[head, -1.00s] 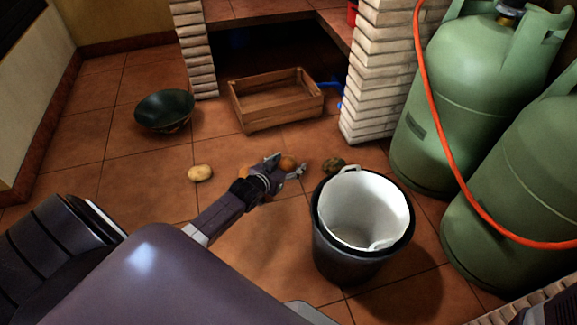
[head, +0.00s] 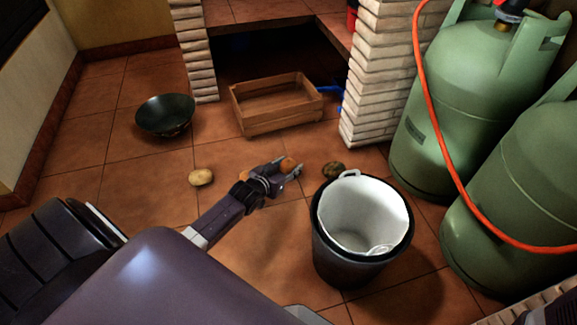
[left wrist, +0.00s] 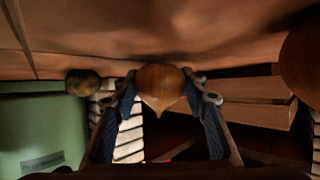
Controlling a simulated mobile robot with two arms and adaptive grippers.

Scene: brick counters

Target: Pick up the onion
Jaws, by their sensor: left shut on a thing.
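The onion (head: 288,164) is a round orange-brown thing between the fingertips of my left gripper (head: 283,168), low over the tiled floor in the head view. In the left wrist view the onion (left wrist: 160,86) has a pointed tip, and the blue-padded fingers of my left gripper (left wrist: 163,97) press on it from both sides. My left gripper is shut on it. I cannot tell whether the onion still touches the floor. My right gripper is not in view.
A pale potato (head: 201,177) and a dark mottled one (head: 333,169) lie on either side. Another brown round thing (left wrist: 303,62) shows in the wrist view. A white-lined bucket (head: 322,240), wooden crate (head: 277,124), dark bowl (head: 165,116) and green gas cylinders (head: 470,100) stand around.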

